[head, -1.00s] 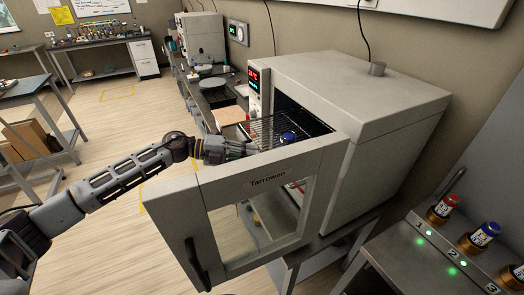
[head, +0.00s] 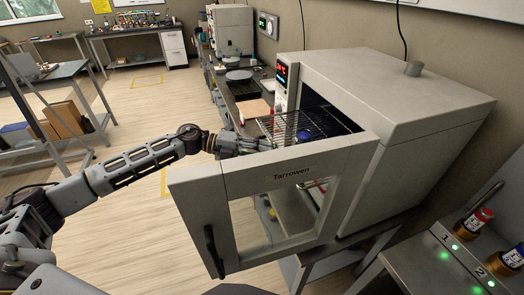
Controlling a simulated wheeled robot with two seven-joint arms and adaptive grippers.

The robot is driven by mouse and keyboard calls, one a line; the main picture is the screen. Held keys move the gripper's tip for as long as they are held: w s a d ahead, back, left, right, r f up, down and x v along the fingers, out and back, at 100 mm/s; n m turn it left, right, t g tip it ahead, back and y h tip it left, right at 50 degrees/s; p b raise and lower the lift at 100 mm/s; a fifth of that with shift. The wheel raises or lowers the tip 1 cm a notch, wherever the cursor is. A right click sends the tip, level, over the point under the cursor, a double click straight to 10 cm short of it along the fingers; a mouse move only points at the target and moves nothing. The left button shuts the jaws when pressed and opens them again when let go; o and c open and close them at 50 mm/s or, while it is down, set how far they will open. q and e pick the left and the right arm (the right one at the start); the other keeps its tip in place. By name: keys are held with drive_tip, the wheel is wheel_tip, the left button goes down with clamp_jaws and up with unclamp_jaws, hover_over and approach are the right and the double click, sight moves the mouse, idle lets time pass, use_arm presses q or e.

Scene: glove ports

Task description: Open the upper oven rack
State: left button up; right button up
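The grey Tarrowen oven (head: 420,95) stands on the right with its windowed door (head: 195,200) swung open toward me. The upper rack (head: 338,120), a dark wire shelf, sticks partly out of the oven's opening, behind the top of the door. A blue-capped item (head: 304,136) shows at the rack; its lower part is hidden by the door. My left gripper (head: 258,144) reaches over from the left, at the rack's outer front edge. Its fingertips are small and partly merged with the wires, so I cannot tell whether they are closed on the rack. My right gripper is out of view.
The door handle (head: 213,250) is at the door's lower left. Red- and blue-capped items stand in a lit, numbered station (head: 440,262) at the lower right. A cluttered bench (head: 240,95) runs along the wall behind.

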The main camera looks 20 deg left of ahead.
use_arm(q)
drive_tip(key=shift+r, duration=0.2)
drive_tip(key=shift+a+r, duration=0.1)
drive_tip(key=shift+a, duration=0.1)
drive_tip(key=v, duration=1.1)
drive_tip(key=shift+a, duration=0.3)
idle(0.4)
